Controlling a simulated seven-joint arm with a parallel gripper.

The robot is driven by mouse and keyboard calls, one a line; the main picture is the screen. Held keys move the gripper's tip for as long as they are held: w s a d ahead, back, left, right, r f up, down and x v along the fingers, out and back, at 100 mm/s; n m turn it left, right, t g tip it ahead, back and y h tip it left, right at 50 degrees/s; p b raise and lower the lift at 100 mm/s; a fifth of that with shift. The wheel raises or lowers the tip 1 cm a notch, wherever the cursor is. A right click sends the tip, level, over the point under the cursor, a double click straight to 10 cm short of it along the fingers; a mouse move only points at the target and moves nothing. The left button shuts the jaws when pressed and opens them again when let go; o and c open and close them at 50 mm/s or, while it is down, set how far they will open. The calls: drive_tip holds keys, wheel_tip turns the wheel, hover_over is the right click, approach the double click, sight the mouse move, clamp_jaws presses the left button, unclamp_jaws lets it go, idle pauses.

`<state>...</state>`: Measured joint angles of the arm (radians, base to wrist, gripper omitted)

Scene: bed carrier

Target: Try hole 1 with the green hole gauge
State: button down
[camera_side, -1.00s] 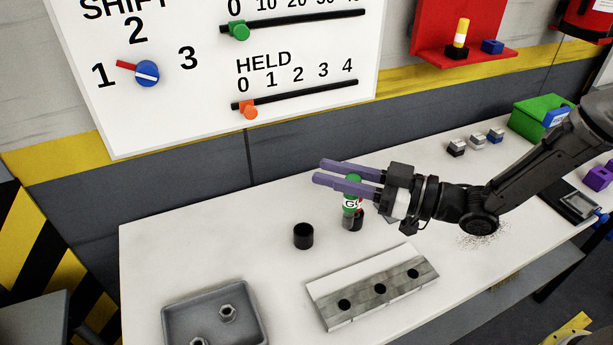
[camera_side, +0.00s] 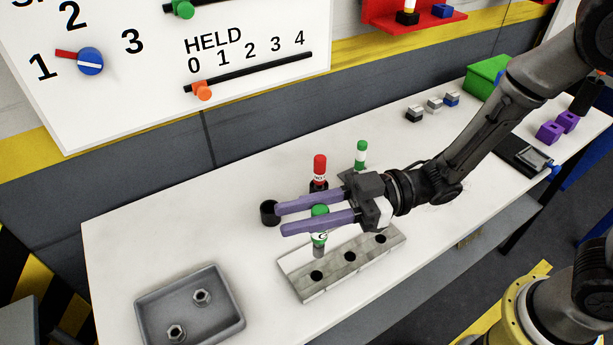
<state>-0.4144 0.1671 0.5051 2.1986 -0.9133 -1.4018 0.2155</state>
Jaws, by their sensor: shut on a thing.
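My gripper (camera_side: 300,216) has its purple fingers closed around the green hole gauge (camera_side: 320,238). The gauge has a green top, a white lettered band and a grey lower end, and is roughly upright. Its lower end shows in front of the back part of the grey metal block (camera_side: 331,287), near the left and middle holes; I cannot tell the exact height. The block has three dark holes in a row: left (camera_side: 317,276), middle (camera_side: 350,257) and right (camera_side: 380,239). No numbers show beside them.
An empty black cup (camera_side: 269,213) stands left of the fingertips. A red-topped gauge (camera_side: 319,170) and a green-and-white one (camera_side: 361,152) stand behind the gripper. A grey tray (camera_side: 237,327) with two nuts lies at front left. White table between is clear.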

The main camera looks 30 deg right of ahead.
drive_tip(key=shift+f, duration=0.25)
drive_tip(key=shift+f, duration=0.1)
drive_tip(key=shift+f, duration=2.8)
drive_tip(key=shift+f, duration=1.35)
idle(0.3)
drive_tip(key=c, duration=0.6)
unclamp_jaws()
drive_tip(key=shift+f, duration=0.1)
drive_tip(key=shift+o, duration=0.2)
drive_tip(key=shift+s+d+f, duration=0.1)
drive_tip(key=shift+d, duration=0.45)
drive_tip(key=v, duration=1.2)
drive_tip(key=shift+s+d, duration=0.15)
drive_tip(key=shift+d, duration=0.15)
